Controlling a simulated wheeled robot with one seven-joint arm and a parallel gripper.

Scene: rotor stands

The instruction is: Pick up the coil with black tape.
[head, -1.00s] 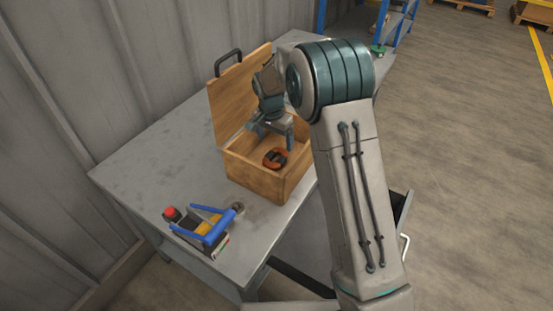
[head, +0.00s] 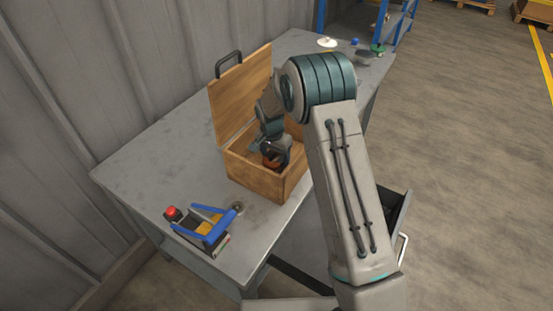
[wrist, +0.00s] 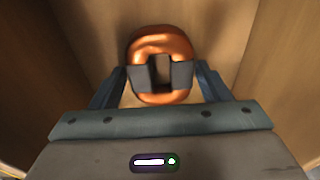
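The coil (wrist: 160,44) is a copper-orange ring with black tape wrapped on its left and right sides. It lies in the open wooden box (head: 255,182); in the head view the coil (head: 270,162) is mostly hidden by my gripper. My gripper (head: 272,150) reaches down into the box. In the wrist view my gripper's blue-grey fingers (wrist: 161,85) are apart, one on each side of the coil, close to the taped parts. I cannot tell whether they touch the tape.
The box's lid (head: 240,95) stands open at the back left, and the box walls are close around my gripper. A blue-handled tool holder (head: 205,228) with a red knob stands at the table's front. The grey table (head: 150,160) is clear left of the box.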

